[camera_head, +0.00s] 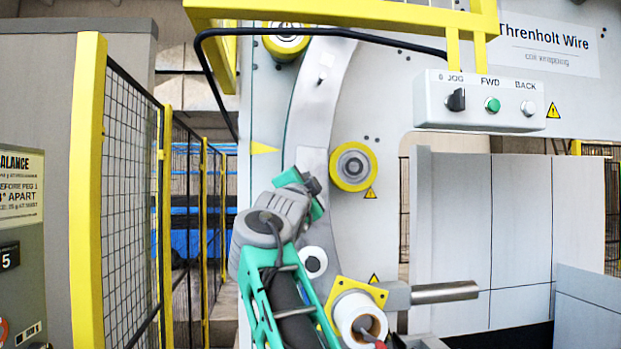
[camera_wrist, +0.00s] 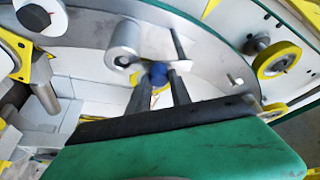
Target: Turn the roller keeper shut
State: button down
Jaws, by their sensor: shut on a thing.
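The roller keeper appears in the wrist view as a pale flat arm (camera_wrist: 181,66) with a dark blue knob (camera_wrist: 158,75). It lies beside a grey cylindrical roller (camera_wrist: 124,45) on the curved ring. My gripper (camera_wrist: 163,82) has its two dark fingers on either side of the knob and is shut on it. The fingers hide part of the keeper, so I cannot tell exactly how far it is turned. In the head view my gripper (camera_head: 312,186) is at the grey ring, mostly hidden by my own wrist; the keeper is not clear there.
A yellow-rimmed roller (camera_head: 353,166) is just right of my gripper. A white spool on a yellow plate (camera_head: 357,312) and a metal bar (camera_head: 445,292) are lower right. A control box (camera_head: 486,102) hangs upper right. A yellow mesh fence (camera_head: 130,180) stands left.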

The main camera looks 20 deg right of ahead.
jog(key=shift+w+a+f+m+g, duration=0.2)
jog(key=shift+f+m+g, duration=0.1)
jog(key=shift+f+m, duration=0.1)
jog(key=c, duration=1.3)
grip_release()
jog(key=shift+a+r, duration=0.15)
jog(key=shift+o, duration=0.7)
jog(key=shift+s, duration=0.1)
jog(key=shift+d+r, duration=0.1)
jog(key=shift+d, duration=0.1)
jog(key=b+v, duration=0.4)
jog(key=v, duration=0.4)
